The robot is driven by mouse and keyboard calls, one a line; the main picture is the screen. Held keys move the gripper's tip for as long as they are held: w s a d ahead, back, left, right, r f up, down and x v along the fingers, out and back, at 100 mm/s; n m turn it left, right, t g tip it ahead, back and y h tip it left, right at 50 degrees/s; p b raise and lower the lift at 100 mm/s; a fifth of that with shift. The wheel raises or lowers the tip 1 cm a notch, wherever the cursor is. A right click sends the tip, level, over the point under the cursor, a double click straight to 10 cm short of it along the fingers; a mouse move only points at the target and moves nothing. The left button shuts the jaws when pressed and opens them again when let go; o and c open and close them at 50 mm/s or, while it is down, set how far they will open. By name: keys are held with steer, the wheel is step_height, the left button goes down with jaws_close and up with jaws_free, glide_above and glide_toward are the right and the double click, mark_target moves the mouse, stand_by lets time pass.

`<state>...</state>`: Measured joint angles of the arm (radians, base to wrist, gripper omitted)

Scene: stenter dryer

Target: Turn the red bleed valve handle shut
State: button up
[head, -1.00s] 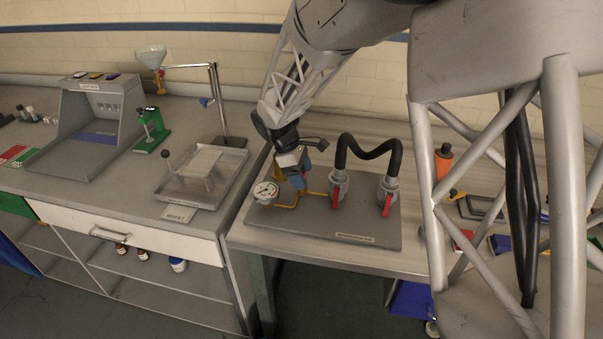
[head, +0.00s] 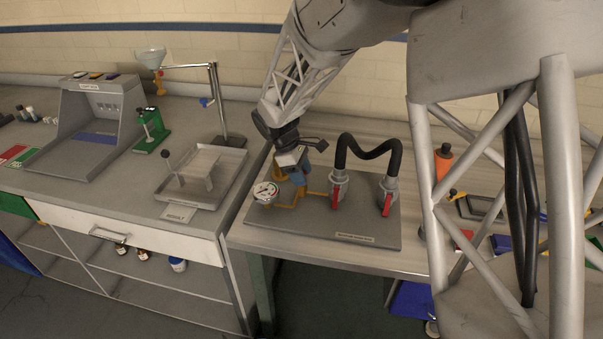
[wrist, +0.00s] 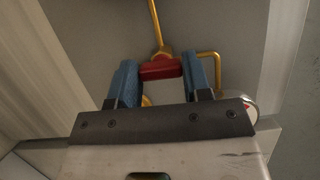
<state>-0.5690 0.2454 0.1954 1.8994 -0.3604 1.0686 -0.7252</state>
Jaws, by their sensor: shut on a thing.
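The red bleed valve handle (wrist: 160,69) shows in the wrist view between the blue fingertips of my gripper (wrist: 160,80). The fingers are closed on its two ends. A brass pipe (wrist: 156,25) runs up from the handle in that view. In the head view my gripper (head: 299,179) is over the left part of the grey panel (head: 300,222), just behind the round gauge (head: 265,191). My gripper and wrist hide the red handle there. The gauge's edge also shows at the right in the wrist view (wrist: 249,108).
Two grey couplings with red levers stand right of my gripper, the nearer one (head: 338,190) close by. A black hose (head: 367,151) arches between the couplings. A tray (head: 200,178) and a metal stand (head: 222,110) are on the left bench.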

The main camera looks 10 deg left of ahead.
steer(key=m, duration=0.2)
steer(key=m+g, duration=0.1)
steer(key=m, duration=0.1)
steer(key=shift+w+g+y, duration=0.1)
steer(key=shift+g+y, duration=0.2)
steer(key=m+g+y, duration=0.1)
steer(key=m, duration=0.3)
steer(key=shift+w+m, duration=0.1)
steer(key=shift+m, duration=0.3)
steer(key=m+g+y, duration=0.1)
steer(key=m, duration=0.3)
steer(key=shift+d+m, duration=0.1)
steer(key=shift+m, duration=0.2)
steer(key=shift+m+g+y, duration=0.3)
steer(key=shift+m+y, duration=0.7)
steer(key=shift+m, duration=1)
steer(key=o, duration=0.9)
steer(key=v, duration=0.8)
